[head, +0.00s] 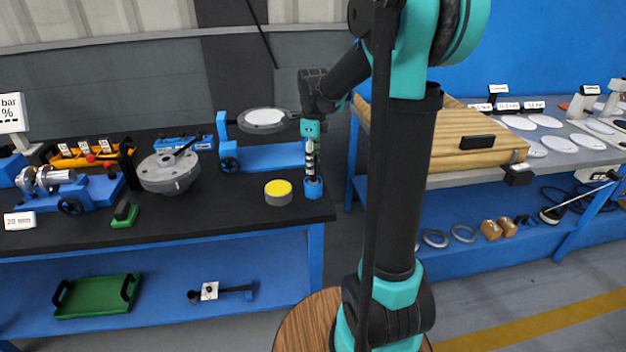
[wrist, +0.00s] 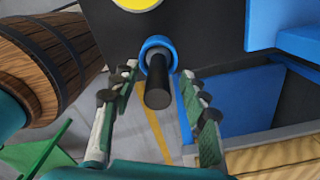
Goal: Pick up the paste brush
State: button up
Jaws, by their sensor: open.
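The paste brush (wrist: 157,92) appears to be the upright black handle standing in a blue cup (wrist: 157,45) in the wrist view. In the head view the blue cup (head: 313,189) stands near the front right corner of the black-topped bench. My gripper (head: 311,165) points down just above this cup and hides most of the brush there. In the wrist view my gripper (wrist: 160,85) is open, with one finger on each side of the handle and gaps on both sides. The brush's bristles are hidden.
A yellow-topped tin (head: 278,191) stands close left of the cup. A blue stand with a pale disc (head: 264,119) is behind it. A grey flanged shell (head: 168,171) sits farther left. The bench's right edge is close; a second bench with a wooden board (head: 440,140) lies beyond a gap.

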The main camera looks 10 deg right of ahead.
jog(key=shift+s+f, duration=0.1)
jog(key=shift+f, duration=1.85)
jog(key=shift+c, duration=0.4)
grip_shut()
